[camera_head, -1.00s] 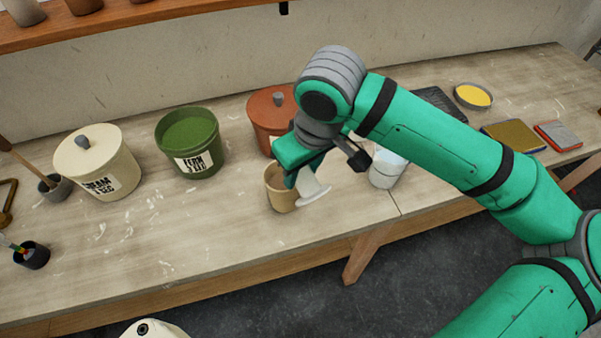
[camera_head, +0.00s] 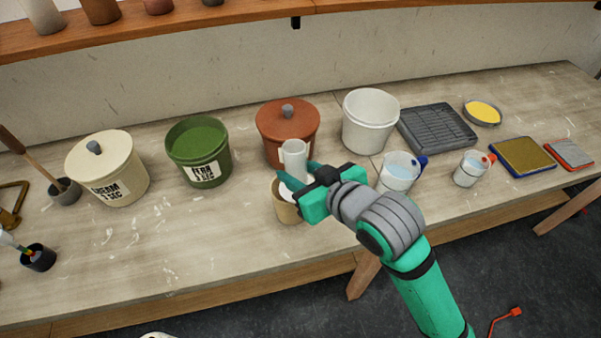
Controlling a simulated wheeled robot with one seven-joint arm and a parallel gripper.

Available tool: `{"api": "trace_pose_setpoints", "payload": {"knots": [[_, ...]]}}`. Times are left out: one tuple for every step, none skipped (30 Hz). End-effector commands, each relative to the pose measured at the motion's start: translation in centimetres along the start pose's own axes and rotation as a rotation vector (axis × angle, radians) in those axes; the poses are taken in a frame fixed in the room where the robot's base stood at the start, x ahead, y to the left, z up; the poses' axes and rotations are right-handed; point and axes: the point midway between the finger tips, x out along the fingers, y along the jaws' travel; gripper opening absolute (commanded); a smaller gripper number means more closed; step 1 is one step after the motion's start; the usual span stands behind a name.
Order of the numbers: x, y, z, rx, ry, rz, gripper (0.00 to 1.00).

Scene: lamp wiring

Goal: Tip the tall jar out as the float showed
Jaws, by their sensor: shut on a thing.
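My gripper (camera_head: 299,178) is shut on a tall white piece (camera_head: 294,155), with a narrow upright body and a wider pale part below, partly covered by the fingers. I cannot tell which end is its mouth. It is above or beside a tan tub (camera_head: 288,211), whose rim is partly hidden by my gripper. No liquid is seen running from the white piece.
Behind stand a green open bucket (camera_head: 197,150), a lidded rust-brown bucket (camera_head: 287,130) and a white bucket (camera_head: 370,120). A lidded cream bucket (camera_head: 108,170) is left. Two clear measuring jugs (camera_head: 398,172) (camera_head: 471,168) stand right.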

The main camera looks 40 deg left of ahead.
Motion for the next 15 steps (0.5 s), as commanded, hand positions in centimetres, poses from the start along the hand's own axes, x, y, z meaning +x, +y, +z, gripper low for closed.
{"api": "trace_pose_setpoints", "payload": {"knots": [[0.18,0.00,0.02,0.007,0.026,-0.002,0.04],[0.28,-0.01,0.04,0.006,0.040,-0.003,0.04],[0.40,-0.01,0.01,0.007,0.060,-0.002,0.04],[0.50,-0.01,-0.05,0.006,0.076,-0.002,0.04],[0.56,0.02,-0.09,0.005,0.088,0.000,0.04],[0.60,0.04,-0.12,0.003,0.097,0.001,0.04],[0.61,0.05,-0.14,0.001,0.099,0.002,0.04],[0.61,0.04,-0.15,-0.001,0.098,0.002,0.04],[0.61,0.04,-0.15,-0.001,0.096,0.001,0.04],[0.61,0.03,-0.15,-0.001,0.096,0.001,0.04],[0.61,0.03,-0.14,-0.001,0.095,0.001,0.04],[0.61,0.03,-0.15,-0.001,0.095,0.001,0.04],[0.59,0.02,-0.19,-0.002,0.095,0.001,0.04],[0.56,0.02,-0.26,-0.002,0.095,0.001,0.04],[0.48,0.00,-0.42,-0.003,0.094,0.000,0.04]]}}
